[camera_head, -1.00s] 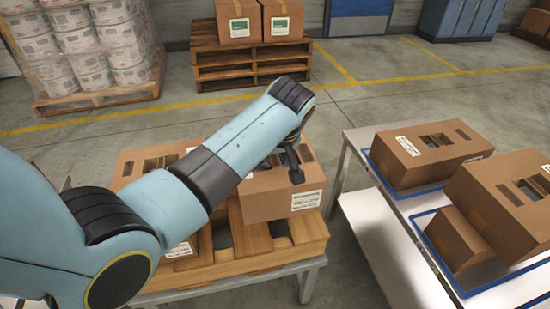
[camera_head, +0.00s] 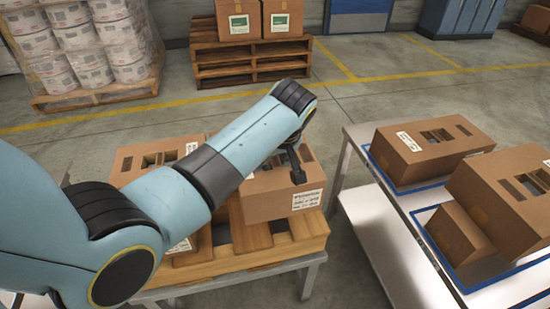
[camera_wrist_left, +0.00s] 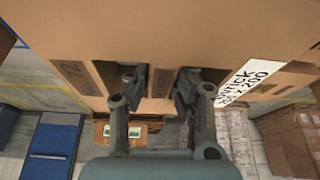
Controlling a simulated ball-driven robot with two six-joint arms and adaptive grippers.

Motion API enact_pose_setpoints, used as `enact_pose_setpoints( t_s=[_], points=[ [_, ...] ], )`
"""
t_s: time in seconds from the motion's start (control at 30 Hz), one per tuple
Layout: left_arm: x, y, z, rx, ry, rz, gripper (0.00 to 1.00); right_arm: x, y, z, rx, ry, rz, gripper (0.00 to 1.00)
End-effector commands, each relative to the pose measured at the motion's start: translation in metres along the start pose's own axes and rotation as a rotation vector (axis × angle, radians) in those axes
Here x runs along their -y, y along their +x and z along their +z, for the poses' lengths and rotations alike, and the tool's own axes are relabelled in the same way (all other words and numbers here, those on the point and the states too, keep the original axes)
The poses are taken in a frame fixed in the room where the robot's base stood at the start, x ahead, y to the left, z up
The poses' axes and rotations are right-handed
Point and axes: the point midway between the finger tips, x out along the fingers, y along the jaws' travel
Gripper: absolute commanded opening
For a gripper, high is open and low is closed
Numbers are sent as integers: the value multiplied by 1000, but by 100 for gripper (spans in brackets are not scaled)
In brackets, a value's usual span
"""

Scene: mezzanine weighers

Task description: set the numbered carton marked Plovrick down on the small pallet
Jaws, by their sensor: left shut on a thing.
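The Plovrick carton (camera_head: 268,205) is a brown box with a white label; the part of its label that shows in the left wrist view reads "vrick". My left gripper (camera_head: 296,172) is shut on this carton (camera_wrist_left: 190,35), its fingers in the cut-out slots. The carton is upright over the right part of the small wooden pallet (camera_head: 255,258). Its underside looks level with the slats, but I cannot tell whether it touches them. My arm hides part of the carton and pallet. My right gripper is not in view.
Another brown carton (camera_head: 130,166) stands on the pallet's far left, partly behind my arm. The pallet lies on a grey table. A table (camera_head: 352,165) at the right bears several cartons on blue-edged areas. Stacked pallets (camera_head: 250,68) stand behind, across open floor.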

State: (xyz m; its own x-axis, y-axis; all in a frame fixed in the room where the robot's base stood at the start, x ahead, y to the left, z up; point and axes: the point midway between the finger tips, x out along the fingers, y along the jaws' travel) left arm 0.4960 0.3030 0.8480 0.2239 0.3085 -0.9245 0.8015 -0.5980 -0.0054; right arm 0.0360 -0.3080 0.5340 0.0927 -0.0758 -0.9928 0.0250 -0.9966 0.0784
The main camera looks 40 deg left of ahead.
Motion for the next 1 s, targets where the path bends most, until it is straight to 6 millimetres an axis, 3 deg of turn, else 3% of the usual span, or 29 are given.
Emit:
enact_pose_setpoints(
  t_s=[1.0],
  points=[
    [-1,61,24,-2,0,0,0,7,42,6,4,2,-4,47]
  ],
)
